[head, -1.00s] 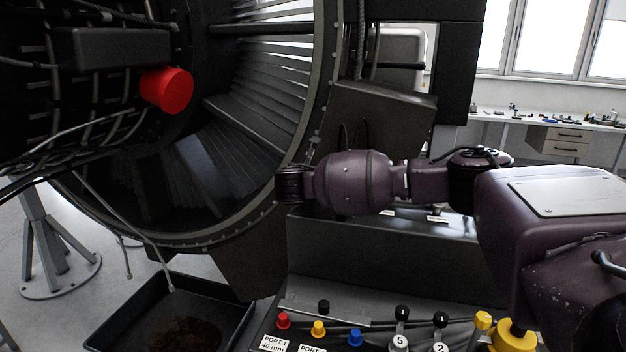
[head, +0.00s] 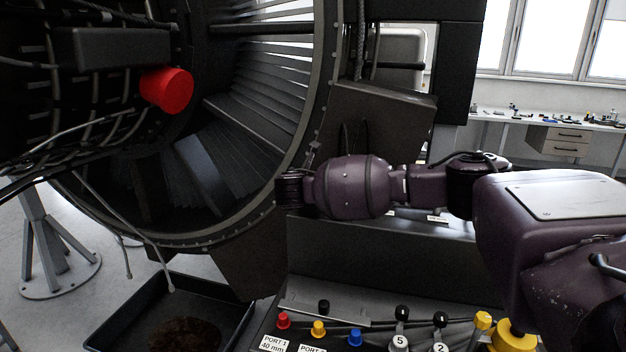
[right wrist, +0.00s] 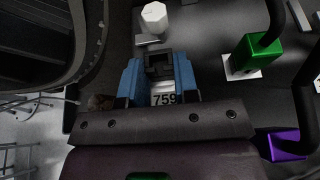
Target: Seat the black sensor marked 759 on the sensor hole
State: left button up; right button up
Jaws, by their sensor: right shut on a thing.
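In the right wrist view, my right gripper (right wrist: 160,78) has its blue fingers shut on the black sensor (right wrist: 158,64). The white label reading 759 shows between the fingers. A dark panel lies beyond the sensor, and I cannot tell whether the sensor touches it. I cannot make out the sensor hole. In the head view, my right arm reaches left to the engine's rim, and its dark end (head: 290,187) is beside the casing; the fingers and sensor cannot be made out there. My left gripper is not in view.
In the right wrist view, a white hexagonal part (right wrist: 153,17), a green connector (right wrist: 254,54) and a purple block (right wrist: 286,145) are near. In the head view, a red cap (head: 166,89) sits on the engine, a tray (head: 247,318) stands below, and coloured plugs (head: 319,328) lie in front.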

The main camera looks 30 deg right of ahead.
jog(key=shift+f, duration=0.35)
jog(key=o, duration=1.4)
jog(key=shift+r, duration=0.1)
jog(key=shift+r, duration=3.4)
